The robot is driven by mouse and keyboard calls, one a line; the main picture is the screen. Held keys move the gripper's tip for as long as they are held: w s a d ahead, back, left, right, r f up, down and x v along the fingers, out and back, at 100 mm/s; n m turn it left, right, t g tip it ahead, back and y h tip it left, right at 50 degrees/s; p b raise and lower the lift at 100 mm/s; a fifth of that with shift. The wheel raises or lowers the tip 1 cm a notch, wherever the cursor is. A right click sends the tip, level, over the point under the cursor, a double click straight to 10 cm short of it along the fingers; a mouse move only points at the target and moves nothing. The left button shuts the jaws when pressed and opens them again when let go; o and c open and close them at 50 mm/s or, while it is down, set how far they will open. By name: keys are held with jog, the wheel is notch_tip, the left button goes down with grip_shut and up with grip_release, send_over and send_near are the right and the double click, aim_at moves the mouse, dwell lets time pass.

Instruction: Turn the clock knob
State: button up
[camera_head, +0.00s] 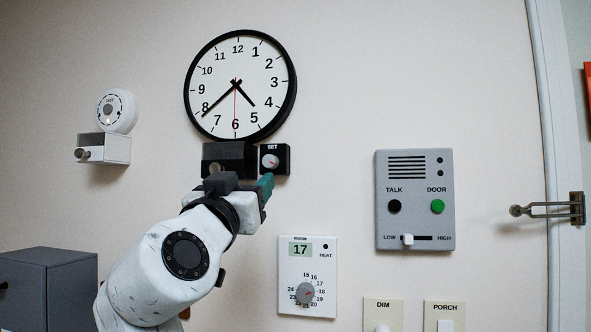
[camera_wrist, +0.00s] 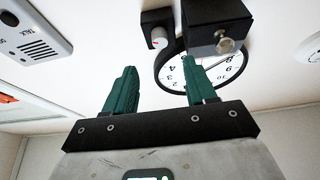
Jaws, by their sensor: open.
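The round wall clock (camera_head: 262,65) has a black rim; its short hand points between 4 and 5, its long hand near 8. Below it, a small black box marked SET bears the clock knob (camera_head: 270,161), pale and round with a red mark. My gripper (camera_head: 265,186) is just below this knob in the head view; one teal finger shows and the other is hidden. In the wrist view, my gripper (camera_wrist: 157,78) is open and empty. The knob (camera_wrist: 158,37) is beyond the fingertips, apart from them, and the clock (camera_wrist: 174,74) appears upside down, partly behind one finger.
A black box (camera_head: 229,152) with a metal knob (camera_wrist: 226,45) adjoins the SET box at left. A thermostat (camera_head: 308,250) is below right, an intercom panel (camera_head: 415,165) farther right. A small white drawer box (camera_head: 115,148) is at left. Bare wall lies between.

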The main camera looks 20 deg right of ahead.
aim_at(270, 163)
jog(key=p+x, duration=0.3)
jog(key=x, duration=0.6)
jog(key=shift+w+d+r+p, duration=0.1)
jog(key=shift+r+p, duration=0.05)
jog(key=shift+p, duration=0.25)
jog(key=shift+w+d+r, duration=0.1)
jog(key=shift+w+d, duration=0.2)
jog(key=shift+w, duration=0.2)
jog(key=shift+c, duration=0.2)
grip_shut()
jog(key=shift+n, duration=0.5)
jog(key=n+y+p, duration=0.1)
jog(key=n, duration=0.1)
jog(key=n+t+y+p, duration=0.1)
jog(key=n+y, duration=0.1)
jog(key=n, duration=0.1)
jog(key=n+y+p, duration=0.1)
jog(key=n, duration=0.1)
jog(key=shift+s+d+r+n+t, duration=0.15)
jog(key=shift+s+d+n+t, duration=0.1)
jog(key=shift+n+t, duration=0.15)
jog(key=n+y, duration=0.1)
jog(key=n, duration=0.2)
jog(key=n+y, duration=0.2)
jog(key=n, duration=0.1)
jog(key=shift+n, duration=0.3)
